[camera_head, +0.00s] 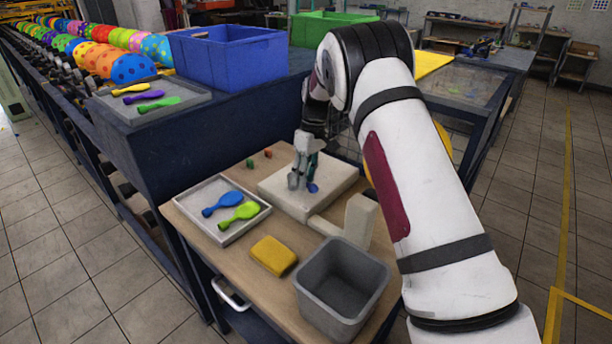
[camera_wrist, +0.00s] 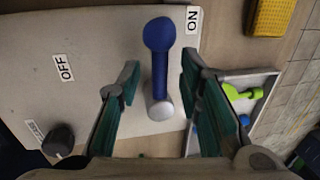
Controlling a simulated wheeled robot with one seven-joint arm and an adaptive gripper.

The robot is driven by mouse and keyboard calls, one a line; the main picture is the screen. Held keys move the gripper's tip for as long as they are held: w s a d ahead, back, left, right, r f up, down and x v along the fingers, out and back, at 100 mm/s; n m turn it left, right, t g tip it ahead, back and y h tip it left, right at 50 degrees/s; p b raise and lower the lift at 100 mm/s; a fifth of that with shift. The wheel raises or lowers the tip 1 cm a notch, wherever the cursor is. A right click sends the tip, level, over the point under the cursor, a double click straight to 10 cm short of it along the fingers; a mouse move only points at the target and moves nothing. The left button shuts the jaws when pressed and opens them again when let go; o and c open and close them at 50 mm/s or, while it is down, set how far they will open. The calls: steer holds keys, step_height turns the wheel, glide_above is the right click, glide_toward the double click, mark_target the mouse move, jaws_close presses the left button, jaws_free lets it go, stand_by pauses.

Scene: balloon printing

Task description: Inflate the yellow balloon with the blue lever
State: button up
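The blue lever (camera_wrist: 160,70) stands on a silver pivot on the pale machine box (camera_wrist: 100,30), between an OFF label (camera_wrist: 63,67) and an ON label (camera_wrist: 193,20). Its rounded tip lies nearer ON in the wrist view. In the head view the lever (camera_head: 313,187) shows small under my gripper (camera_head: 303,182). My gripper is open, its fingers (camera_wrist: 155,85) on either side of the lever with gaps. A flat yellow balloon (camera_head: 129,89) lies on the upper tray. A rounded yellow shape (camera_head: 443,140) is mostly hidden behind my arm; I cannot tell what it is.
A near tray (camera_head: 262,212) holds blue and green balloons. A yellow block (camera_head: 274,255) and grey bin (camera_head: 342,285) are at the table's front. A black knob (camera_wrist: 58,140) sits on the box. A blue crate (camera_head: 228,57) stands behind.

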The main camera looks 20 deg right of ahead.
jaws_close()
